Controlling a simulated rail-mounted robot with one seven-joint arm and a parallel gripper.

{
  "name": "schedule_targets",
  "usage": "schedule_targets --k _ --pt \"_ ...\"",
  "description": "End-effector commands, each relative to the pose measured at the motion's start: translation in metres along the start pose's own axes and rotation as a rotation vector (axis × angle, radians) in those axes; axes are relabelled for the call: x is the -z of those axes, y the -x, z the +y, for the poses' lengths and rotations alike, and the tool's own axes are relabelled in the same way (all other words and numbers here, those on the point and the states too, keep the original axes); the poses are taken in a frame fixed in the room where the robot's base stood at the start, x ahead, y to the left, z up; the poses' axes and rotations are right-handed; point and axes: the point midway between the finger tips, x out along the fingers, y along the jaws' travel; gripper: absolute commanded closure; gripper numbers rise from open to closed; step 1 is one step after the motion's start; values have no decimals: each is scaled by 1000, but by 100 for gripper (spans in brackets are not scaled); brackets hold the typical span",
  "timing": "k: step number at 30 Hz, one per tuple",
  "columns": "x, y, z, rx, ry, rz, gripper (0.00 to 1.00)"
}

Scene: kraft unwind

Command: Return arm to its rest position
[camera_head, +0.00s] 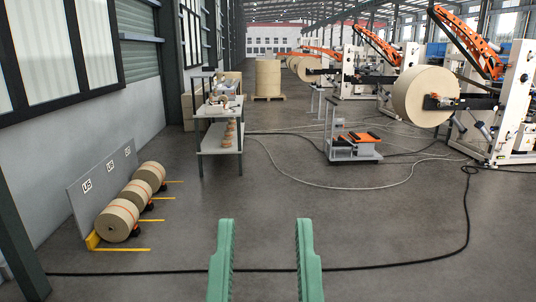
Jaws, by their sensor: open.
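My gripper (265,260) shows at the bottom centre of the head view. Its two green fingers stand wide apart with only bare grey floor and part of a black cable between them. It is open and empty. The rest of my arm is out of the picture.
Strapped kraft rolls (117,220) lie by a grey panel (88,190) at left, with yellow floor bars in front. A shelf table (220,128) and a wheeled cart (352,148) stand further back. A large roll (425,96) hangs on the machine at right.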

Motion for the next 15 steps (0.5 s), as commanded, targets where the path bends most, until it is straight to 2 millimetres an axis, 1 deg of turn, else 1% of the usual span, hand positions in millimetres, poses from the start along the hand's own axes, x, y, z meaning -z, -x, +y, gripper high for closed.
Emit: schedule_targets --k 1,12,15 --pt "51 -36 0 0 -1 1 58" --pt "203 -144 -2 6 -13 -6 58" --pt "234 -166 -3 8 -16 -7 58"
